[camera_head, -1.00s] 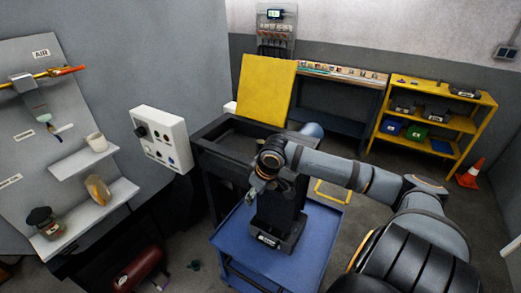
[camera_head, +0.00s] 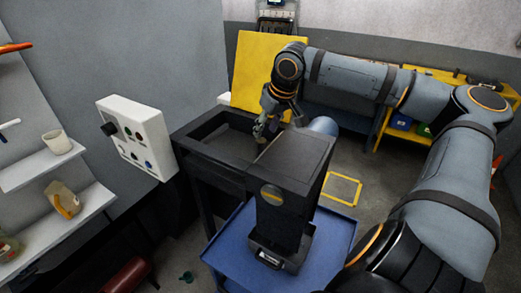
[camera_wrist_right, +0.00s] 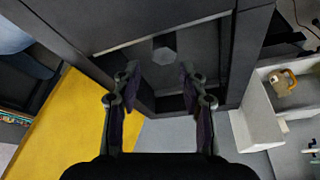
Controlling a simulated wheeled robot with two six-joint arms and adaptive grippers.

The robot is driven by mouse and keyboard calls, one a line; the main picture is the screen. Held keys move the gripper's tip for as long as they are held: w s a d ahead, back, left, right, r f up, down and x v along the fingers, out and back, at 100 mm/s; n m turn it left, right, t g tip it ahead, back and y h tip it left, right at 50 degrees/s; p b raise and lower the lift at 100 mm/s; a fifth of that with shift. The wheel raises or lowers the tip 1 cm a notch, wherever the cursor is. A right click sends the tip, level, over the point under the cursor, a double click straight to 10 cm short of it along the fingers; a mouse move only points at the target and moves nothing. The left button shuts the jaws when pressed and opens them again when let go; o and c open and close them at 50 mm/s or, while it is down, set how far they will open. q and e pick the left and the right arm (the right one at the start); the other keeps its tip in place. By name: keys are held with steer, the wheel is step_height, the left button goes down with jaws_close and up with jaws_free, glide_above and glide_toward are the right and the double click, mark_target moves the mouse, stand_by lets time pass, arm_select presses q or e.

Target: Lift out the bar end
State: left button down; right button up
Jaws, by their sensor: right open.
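In the head view, my right gripper (camera_head: 262,131) points down over the right part of a dark open tray (camera_head: 186,138). In the right wrist view, its two fingers (camera_wrist_right: 160,78) stand apart with nothing between them. A small grey piece with a many-sided outline (camera_wrist_right: 164,55) lies in the dark tray, ahead of the fingertips and roughly between them; it may be the bar end. The fingers look apart from it, though the exact gap is unclear. In the head view, I cannot make this piece out behind the gripper. My left gripper is not in view.
A tall dark box-shaped unit (camera_head: 285,205) stands on a blue cart top (camera_head: 228,250), close to the tray. A yellow panel (camera_head: 258,65) rises behind the tray. A white control box (camera_head: 140,138) and wall shelves (camera_head: 85,215) are at left. Yellow shelving is at right.

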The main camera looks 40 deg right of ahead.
mark_target(262, 140)
steer(key=p+x, duration=0.1)
steer(key=x, duration=0.1)
steer(key=shift+a+f, duration=0.2)
steer(key=shift+f, duration=0.1)
steer(key=shift+x, duration=1)
steer(key=shift+w+d+f+p, duration=0.15)
steer(key=shift+w+f+p, duration=0.05)
steer(key=shift+f+p, duration=0.3)
steer(key=x, duration=0.3)
steer(key=shift+f, duration=0.3)
steer(key=shift+w+f, duration=0.3)
steer(key=shift+f, duration=0.05)
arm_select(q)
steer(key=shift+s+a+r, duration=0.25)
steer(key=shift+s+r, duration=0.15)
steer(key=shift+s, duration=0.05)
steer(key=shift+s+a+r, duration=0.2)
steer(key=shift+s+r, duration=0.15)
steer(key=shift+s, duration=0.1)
arm_select(e)
steer(key=shift+s, duration=0.1)
